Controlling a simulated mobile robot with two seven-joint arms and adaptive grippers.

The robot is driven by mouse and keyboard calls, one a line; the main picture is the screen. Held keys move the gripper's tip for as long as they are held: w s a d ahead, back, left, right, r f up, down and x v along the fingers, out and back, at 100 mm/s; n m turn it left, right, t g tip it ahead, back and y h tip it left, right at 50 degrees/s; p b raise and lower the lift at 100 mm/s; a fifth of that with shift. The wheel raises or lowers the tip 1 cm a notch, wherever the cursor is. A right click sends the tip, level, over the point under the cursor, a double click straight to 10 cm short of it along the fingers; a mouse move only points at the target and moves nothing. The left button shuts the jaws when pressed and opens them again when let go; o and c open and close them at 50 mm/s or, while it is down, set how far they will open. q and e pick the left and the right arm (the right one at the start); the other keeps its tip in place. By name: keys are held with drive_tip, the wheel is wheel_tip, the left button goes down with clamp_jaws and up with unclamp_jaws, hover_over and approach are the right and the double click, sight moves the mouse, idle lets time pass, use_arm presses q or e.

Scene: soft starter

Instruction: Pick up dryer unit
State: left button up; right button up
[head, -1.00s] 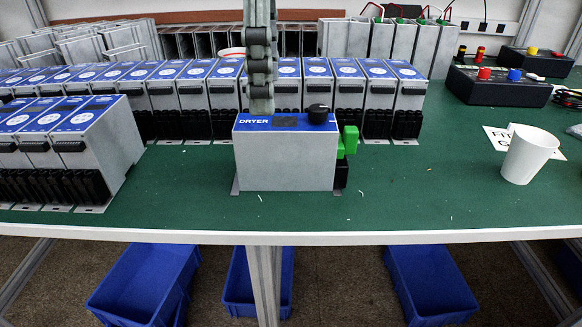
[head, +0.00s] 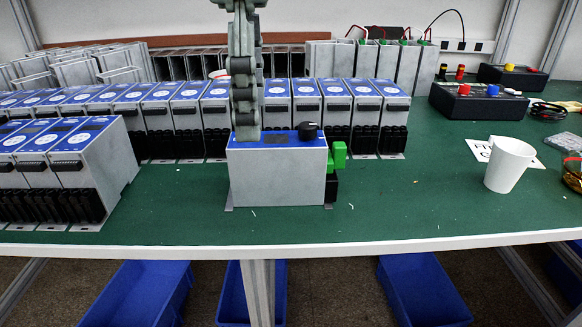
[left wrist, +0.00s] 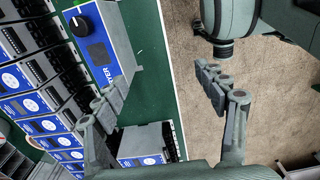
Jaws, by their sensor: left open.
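The dryer unit (head: 276,178) stands upright near the table's front edge. It is a grey box with a blue top, a black knob and green connectors on its right side. In the left wrist view the dryer unit (left wrist: 112,38) shows at the upper left with its knob and part of its label. My left gripper (head: 246,130) hangs over the left part of its top and hides the label in the head view. In the left wrist view my left gripper (left wrist: 164,88) is open, with nothing between its fingers. My right gripper does not show.
Rows of similar blue-topped units (head: 275,100) stand behind, and a group (head: 60,165) stands to the left. A white cup (head: 510,165) and a control box (head: 478,104) are at the right. The green table (head: 410,205) is clear right of the dryer unit.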

use_arm(q)
drive_tip(key=shift+o, duration=0.3)
drive_tip(key=shift+w+f, duration=0.15)
drive_tip(key=shift+f, duration=0.1)
drive_tip(key=b, duration=0.8)
hover_over(263, 169)
drive_tip(key=w, duration=0.2)
drive_tip(key=f, duration=0.8)
drive_tip(key=shift+w+a, duration=0.2)
drive_tip(key=shift+w+f, duration=0.15)
drive_tip(key=shift+f, duration=0.05)
drive_tip(key=shift+a+f, duration=0.1)
drive_tip(key=shift+f, duration=0.25)
wheel_tip(263, 169, down, 7)
drive_tip(key=shift+w+r, duration=0.15)
drive_tip(key=shift+r, duration=0.15)
drive_tip(key=c, duration=1.7)
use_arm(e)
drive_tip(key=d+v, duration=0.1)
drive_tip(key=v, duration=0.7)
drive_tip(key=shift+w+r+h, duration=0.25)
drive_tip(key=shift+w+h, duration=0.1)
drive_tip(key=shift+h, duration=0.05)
use_arm(q)
drive_tip(key=shift+c, duration=0.2)
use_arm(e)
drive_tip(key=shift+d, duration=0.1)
